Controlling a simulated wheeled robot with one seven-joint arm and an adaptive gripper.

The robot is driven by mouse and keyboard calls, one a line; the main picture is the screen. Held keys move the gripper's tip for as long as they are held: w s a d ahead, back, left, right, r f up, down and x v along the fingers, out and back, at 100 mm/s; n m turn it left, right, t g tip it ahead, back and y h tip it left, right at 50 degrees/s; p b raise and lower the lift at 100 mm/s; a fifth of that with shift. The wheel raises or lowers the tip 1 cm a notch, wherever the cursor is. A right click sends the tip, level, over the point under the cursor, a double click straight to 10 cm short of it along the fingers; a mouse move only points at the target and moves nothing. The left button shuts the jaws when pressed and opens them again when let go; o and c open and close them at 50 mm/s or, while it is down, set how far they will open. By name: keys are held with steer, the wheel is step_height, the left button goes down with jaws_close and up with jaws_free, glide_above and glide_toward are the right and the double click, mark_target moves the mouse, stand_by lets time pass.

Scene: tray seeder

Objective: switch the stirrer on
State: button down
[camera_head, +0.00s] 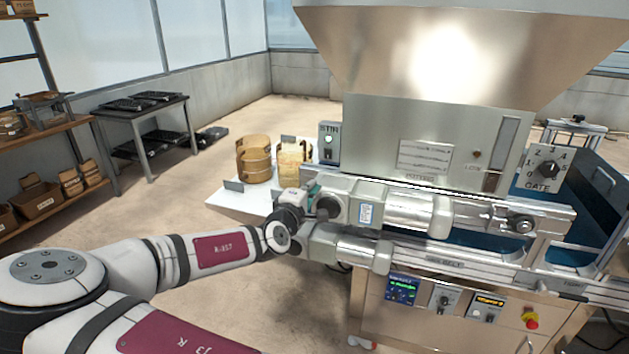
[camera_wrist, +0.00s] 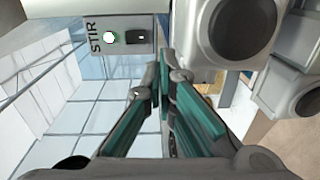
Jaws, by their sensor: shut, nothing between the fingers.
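The STIR box (camera_head: 328,142) is a small grey panel on the left side of the machine, below the big hopper. In the wrist view the STIR box (camera_wrist: 123,18) appears turned sideways, with a round lamp (camera_wrist: 109,37), bright white with a green rim, and a dark rocker switch (camera_wrist: 140,36). Which way the rocker is tipped is too small to tell. My gripper (camera_head: 313,188) is below the box in the head view, its teal fingers partly hidden by the arm. In the wrist view my gripper (camera_wrist: 163,68) is shut and empty, its tips close to the box's lower right corner; contact is unclear.
The steel hopper (camera_head: 455,50) and a motor housing (camera_head: 405,207) crowd the right side. Round wooden sieves (camera_head: 254,158) stand on a white side shelf (camera_head: 245,202) behind my gripper. A GATE dial (camera_head: 547,169) and lower control panels (camera_head: 445,298) are farther right.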

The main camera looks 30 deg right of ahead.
steer(key=shift+v, duration=0.8)
steer(key=shift+f, duration=0.15)
steer(key=s+a+f+m+g+y, duration=0.4)
steer(key=s+f+m+g+y, duration=0.3)
steer(key=f, duration=0.3)
steer(key=s+a+r+y, duration=0.8)
steer(key=s+a+r, duration=0.4)
steer(key=a+r, duration=0.25)
steer(key=s+r+t+h, duration=0.1)
steer(key=s+r, duration=0.8)
steer(key=s, duration=0.5)
steer(key=shift+r, duration=0.2)
